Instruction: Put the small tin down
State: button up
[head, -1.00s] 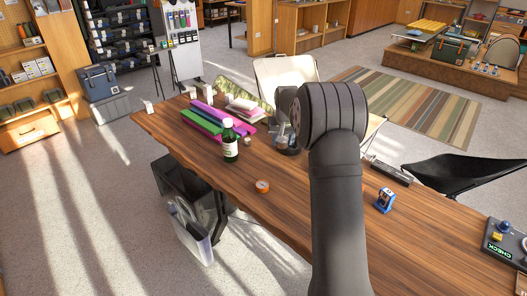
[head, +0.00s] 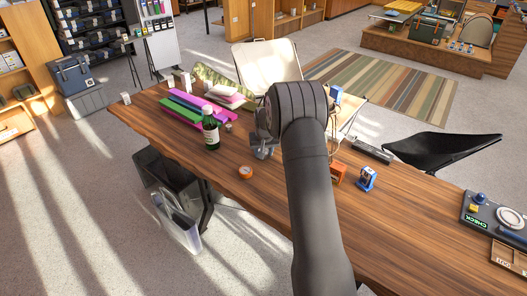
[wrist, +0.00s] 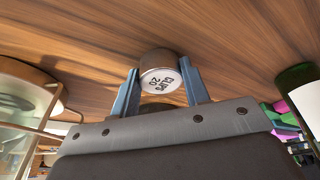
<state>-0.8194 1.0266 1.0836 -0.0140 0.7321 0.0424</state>
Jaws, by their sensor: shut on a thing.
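In the head view my gripper (head: 263,150) is low over the wooden table (head: 400,225), right of the green bottle (head: 210,130). The held tin cannot be made out there, as my arm and wrist hide much of that spot.
An orange round item (head: 245,172) lies near the table's front edge. A small pale item (head: 228,127) stands beside the bottle. Magenta and green folded pieces (head: 190,107) lie behind. A blue item (head: 366,178) and an orange box (head: 339,173) are right of my arm. Bare wood lies farther right.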

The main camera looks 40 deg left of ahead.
jog(key=shift+f, duration=0.15)
jog(key=o, duration=1)
jog(key=v, duration=1.2)
jog(key=shift+r, duration=0.2)
jog(key=shift+f, duration=0.1)
